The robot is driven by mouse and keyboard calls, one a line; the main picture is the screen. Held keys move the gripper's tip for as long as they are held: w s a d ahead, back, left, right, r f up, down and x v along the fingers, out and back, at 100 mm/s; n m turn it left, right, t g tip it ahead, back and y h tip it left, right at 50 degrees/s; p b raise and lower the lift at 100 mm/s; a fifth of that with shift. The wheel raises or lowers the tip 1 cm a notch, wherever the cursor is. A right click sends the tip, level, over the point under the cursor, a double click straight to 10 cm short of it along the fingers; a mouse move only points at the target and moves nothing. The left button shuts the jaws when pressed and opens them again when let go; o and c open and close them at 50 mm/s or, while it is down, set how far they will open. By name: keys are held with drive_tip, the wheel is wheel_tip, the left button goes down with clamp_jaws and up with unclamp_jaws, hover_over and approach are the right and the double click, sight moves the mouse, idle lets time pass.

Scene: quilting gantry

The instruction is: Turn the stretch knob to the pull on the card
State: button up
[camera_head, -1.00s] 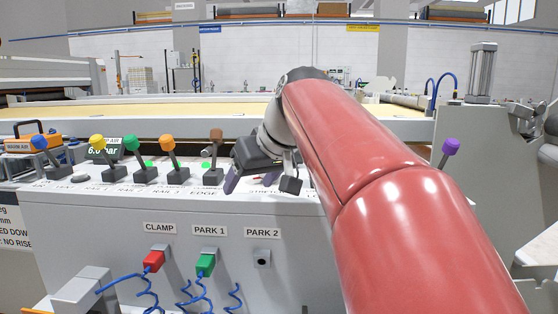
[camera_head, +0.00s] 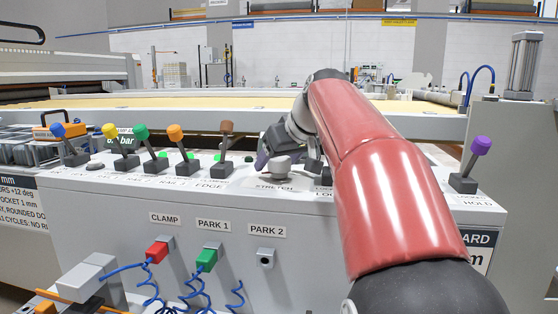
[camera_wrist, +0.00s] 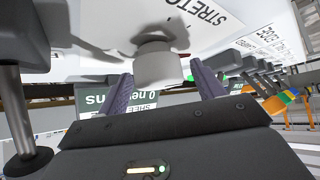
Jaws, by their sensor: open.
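The stretch knob (camera_head: 281,168) is a short pale grey cylinder on the sloped panel top, above the STRETCH label (camera_head: 274,187). In the wrist view the knob (camera_wrist: 157,66) stands between the two purple fingers of my gripper (camera_wrist: 162,88). The fingers are apart, one on each side of it; I cannot tell whether either touches it. A dark display (camera_wrist: 102,103) behind the left finger shows upside-down text that seems to read "0 newtons". A printed notice (camera_head: 20,205) at the left of the head view is cut off; I cannot tell whether it is the card.
Blue, yellow, green, orange and brown (camera_head: 226,128) levers stand left of the knob. A purple lever (camera_head: 481,145) stands at the right. Red (camera_head: 157,252) and green (camera_head: 206,259) plugs with blue coiled hoses hang on the panel front. My arm hides the panel right of the knob.

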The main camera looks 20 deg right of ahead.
drive_tip(key=c, duration=1)
drive_tip(key=shift+m, duration=0.3)
drive_tip(key=m+h+p, duration=0.1)
drive_tip(key=m+h, duration=0.1)
drive_tip(key=shift+r+m+h, duration=0.1)
drive_tip(key=shift+m+h, duration=0.2)
drive_tip(key=shift+m, duration=0.1)
drive_tip(key=m+g+h+p, duration=0.1)
drive_tip(key=m+h, duration=0.2)
drive_tip(key=m, duration=0.2)
drive_tip(key=shift+h, duration=0.4)
drive_tip(key=shift+m+g, duration=0.3)
drive_tip(key=o, duration=1)
